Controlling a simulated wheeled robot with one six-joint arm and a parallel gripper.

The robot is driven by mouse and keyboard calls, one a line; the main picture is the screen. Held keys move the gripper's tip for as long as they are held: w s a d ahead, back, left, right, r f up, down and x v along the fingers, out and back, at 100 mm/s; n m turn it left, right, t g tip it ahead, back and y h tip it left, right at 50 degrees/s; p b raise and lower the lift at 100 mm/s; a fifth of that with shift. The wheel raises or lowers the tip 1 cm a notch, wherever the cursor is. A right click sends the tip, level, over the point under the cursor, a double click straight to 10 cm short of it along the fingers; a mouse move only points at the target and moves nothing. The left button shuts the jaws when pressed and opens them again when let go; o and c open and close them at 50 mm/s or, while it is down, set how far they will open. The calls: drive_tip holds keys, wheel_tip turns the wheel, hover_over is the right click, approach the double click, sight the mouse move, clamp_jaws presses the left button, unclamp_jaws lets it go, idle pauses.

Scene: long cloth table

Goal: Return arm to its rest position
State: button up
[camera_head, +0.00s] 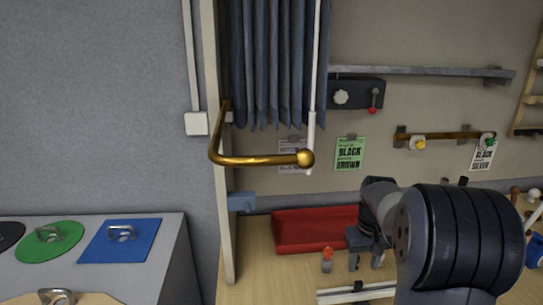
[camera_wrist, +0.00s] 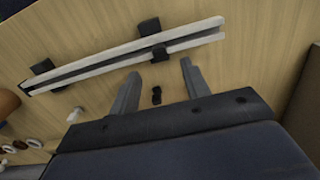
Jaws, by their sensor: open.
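My gripper (camera_head: 366,262) hangs below my dark arm, over the wooden table at the lower right of the head view. Its fingers point down and are spread apart. In the wrist view my gripper (camera_wrist: 159,85) shows two grey fingers with a clear gap and nothing held between them. A pale slotted rail (camera_head: 357,292) lies on the table below the gripper. In the wrist view the rail (camera_wrist: 125,57) runs across just beyond the fingertips, with black blocks on it. Whether the fingers touch the table cannot be told.
A red tray (camera_head: 312,231) stands on the table behind the gripper. A small red-topped piece (camera_head: 327,259) is left of it. A brass rod (camera_head: 262,159) juts out beside the blue curtain (camera_head: 275,70). A grey cabinet (camera_head: 165,225) with coloured plates is at left.

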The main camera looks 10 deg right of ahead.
sight(359, 283)
wheel_tip(359, 283, down, 7)
drive_tip(key=shift+f, duration=0.1)
drive_tip(key=shift+a, duration=0.6)
